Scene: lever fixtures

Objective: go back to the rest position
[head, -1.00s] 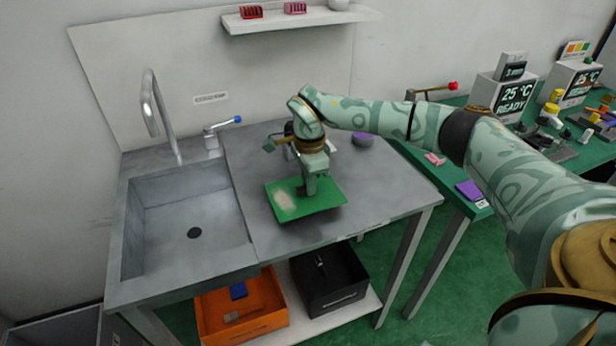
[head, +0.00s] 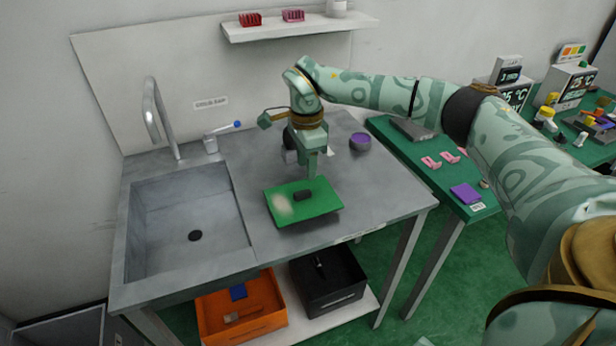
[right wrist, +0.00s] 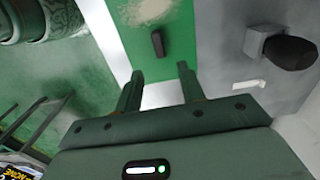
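My right gripper (head: 311,172) is in the air just above and behind the green board (head: 325,210) on the grey counter. In the right wrist view its two fingers (right wrist: 158,85) are apart with nothing between them. A small dark block (head: 302,195) lies on the board, beside a pale smudge (head: 284,206); in the right wrist view the block (right wrist: 157,43) is beyond the fingertips, apart from them. My left gripper is not in view.
A purple round container (head: 360,141) stands behind the board. An orange bin (head: 240,310) and a black bin (head: 328,280) sit below. A green table (head: 435,180) is at right.

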